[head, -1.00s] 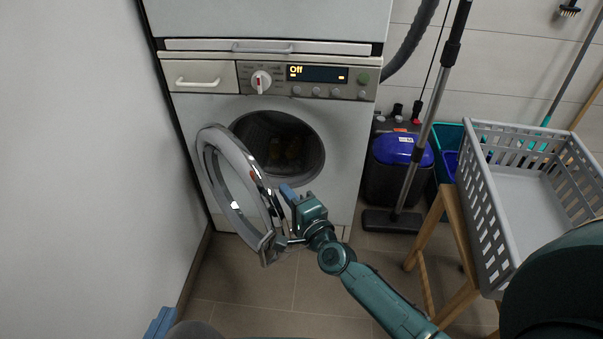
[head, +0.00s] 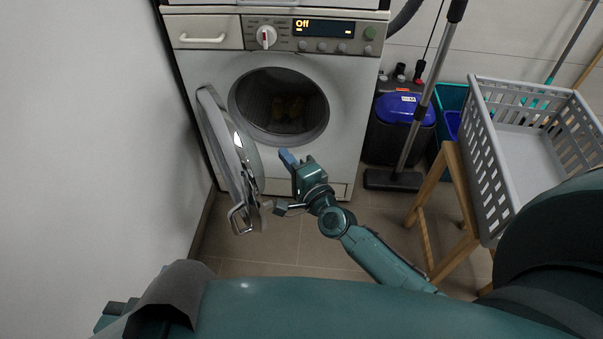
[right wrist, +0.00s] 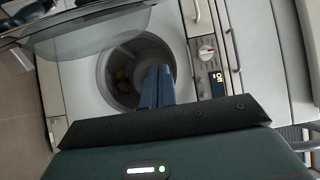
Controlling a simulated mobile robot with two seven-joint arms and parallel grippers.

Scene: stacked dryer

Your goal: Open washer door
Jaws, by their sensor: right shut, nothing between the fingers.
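The washer (head: 350,75) stands ahead with its round drum opening (head: 255,105) uncovered. Its chrome-rimmed door (head: 225,135) stands swung wide out at the left, with its handle (head: 238,218) at the lower free edge. In the right wrist view the glass door (right wrist: 90,38) lies at the upper left. My right gripper (head: 287,157) is shut and empty, right of the door and in front of the washer's lower front. Its blue fingers (right wrist: 157,85) lie together across the drum opening in the wrist view. My left gripper cannot be made out.
A white wall (head: 90,130) runs close along the left. A grey basket (head: 492,165) on a wooden stand (head: 453,185) is at the right. A blue-lidded container (head: 405,108) and a vacuum or mop pole (head: 425,100) stand right of the washer. Yellowish items lie in the drum.

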